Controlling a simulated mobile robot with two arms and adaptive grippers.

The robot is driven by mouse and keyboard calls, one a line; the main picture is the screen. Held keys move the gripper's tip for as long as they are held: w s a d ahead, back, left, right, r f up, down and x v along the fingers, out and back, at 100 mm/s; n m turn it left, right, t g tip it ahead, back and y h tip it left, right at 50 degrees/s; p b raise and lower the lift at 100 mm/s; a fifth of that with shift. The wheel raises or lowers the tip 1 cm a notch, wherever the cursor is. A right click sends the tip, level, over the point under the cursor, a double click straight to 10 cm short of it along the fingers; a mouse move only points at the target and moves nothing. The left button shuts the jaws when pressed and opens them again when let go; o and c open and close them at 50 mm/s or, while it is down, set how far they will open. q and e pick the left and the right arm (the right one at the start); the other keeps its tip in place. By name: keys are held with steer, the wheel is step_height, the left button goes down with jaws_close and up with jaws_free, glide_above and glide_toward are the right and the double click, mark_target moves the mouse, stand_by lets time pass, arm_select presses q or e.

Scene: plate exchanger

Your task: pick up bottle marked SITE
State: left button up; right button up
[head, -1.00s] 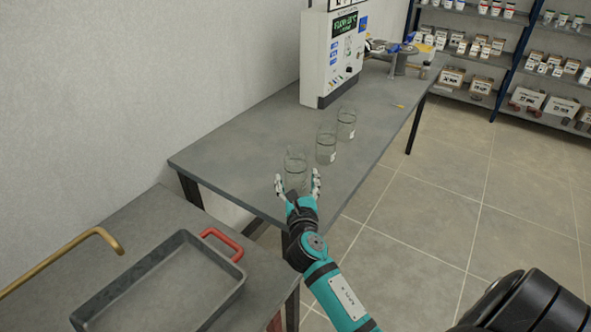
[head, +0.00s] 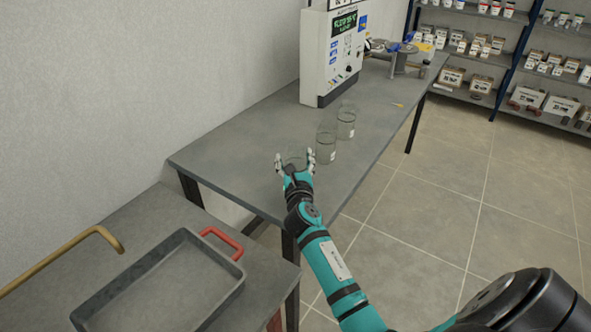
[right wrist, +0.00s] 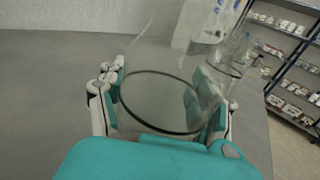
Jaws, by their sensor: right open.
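Three clear glass bottles stand in a row on the long grey table (head: 235,160). The nearest bottle (head: 296,152) is mostly hidden by my right gripper (head: 294,162). The middle bottle (head: 326,145) and the far bottle (head: 346,122) each carry a small pale label, too small to read, so I cannot tell which is marked SITE. In the right wrist view, my open gripper (right wrist: 165,105) has its fingers on either side of the nearest bottle (right wrist: 158,102); contact is not clear. My left gripper is not in view.
A white machine with a display (head: 333,55) stands at the wall behind the bottles. A grey tray (head: 165,305) with a red handle lies on the lower-left bench. Shelves (head: 480,58) with boxes stand at the far right. The floor right of the table is clear.

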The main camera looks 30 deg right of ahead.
jaws_close()
stand_by(0.8)
